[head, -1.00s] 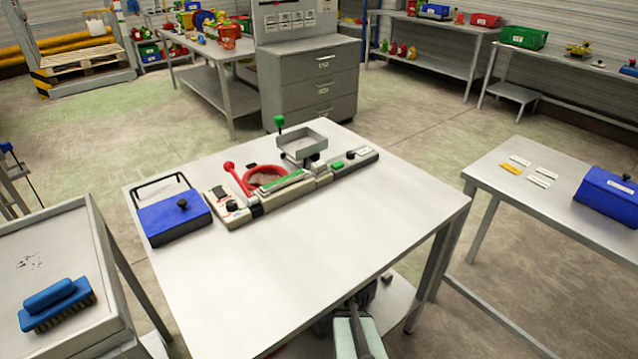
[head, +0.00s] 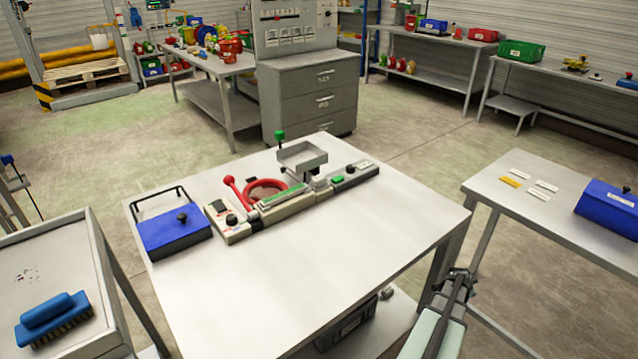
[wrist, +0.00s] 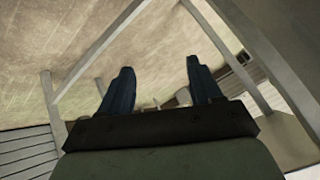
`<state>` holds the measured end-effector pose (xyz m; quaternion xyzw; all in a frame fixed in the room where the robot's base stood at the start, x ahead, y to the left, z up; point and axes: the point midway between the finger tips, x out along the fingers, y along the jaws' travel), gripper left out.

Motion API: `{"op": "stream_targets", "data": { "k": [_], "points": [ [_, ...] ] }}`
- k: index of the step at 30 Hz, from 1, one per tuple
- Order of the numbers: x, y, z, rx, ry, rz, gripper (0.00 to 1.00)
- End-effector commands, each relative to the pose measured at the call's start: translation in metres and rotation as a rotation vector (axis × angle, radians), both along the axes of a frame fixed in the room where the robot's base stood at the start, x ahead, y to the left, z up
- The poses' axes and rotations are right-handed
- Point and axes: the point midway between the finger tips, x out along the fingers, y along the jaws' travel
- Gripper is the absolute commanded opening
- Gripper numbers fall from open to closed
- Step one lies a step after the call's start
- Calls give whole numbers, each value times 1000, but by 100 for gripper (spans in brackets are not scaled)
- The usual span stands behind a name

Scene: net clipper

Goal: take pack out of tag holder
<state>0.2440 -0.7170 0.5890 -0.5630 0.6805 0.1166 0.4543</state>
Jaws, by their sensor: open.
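I cannot tell for certain which thing is the tag holder or the pack. My gripper (head: 462,277) is by the right front corner of the middle table, left of and nearer than the strips. In the wrist view its two dark blue fingers (wrist: 160,68) are wide apart with nothing between them.
The middle table (head: 300,260) bears a clipper device (head: 290,200) with a red lever and a grey tray, and a blue box with a handle (head: 172,225). A blue brush (head: 52,320) lies on the left cart. The middle table's front half is clear.

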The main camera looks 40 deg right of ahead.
Motion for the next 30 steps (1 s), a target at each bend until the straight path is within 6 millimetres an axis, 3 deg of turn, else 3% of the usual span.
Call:
{"op": "stream_targets", "data": {
  "k": [3, 7, 14, 17, 22, 26, 30],
  "points": [
    [-22, -31, 45, -19, -161, -131, 64],
    [-33, -55, 91, -20, -330, -231, 64],
    [-22, -93, 174, -1, -548, -266, 64],
    [-2, -106, 211, 14, -584, -202, 64],
    [63, -117, 272, 34, -514, 60, 64],
    [122, -104, 303, 39, -365, 333, 64],
    [181, -79, 325, 32, -173, 637, 64]
  ]
}}
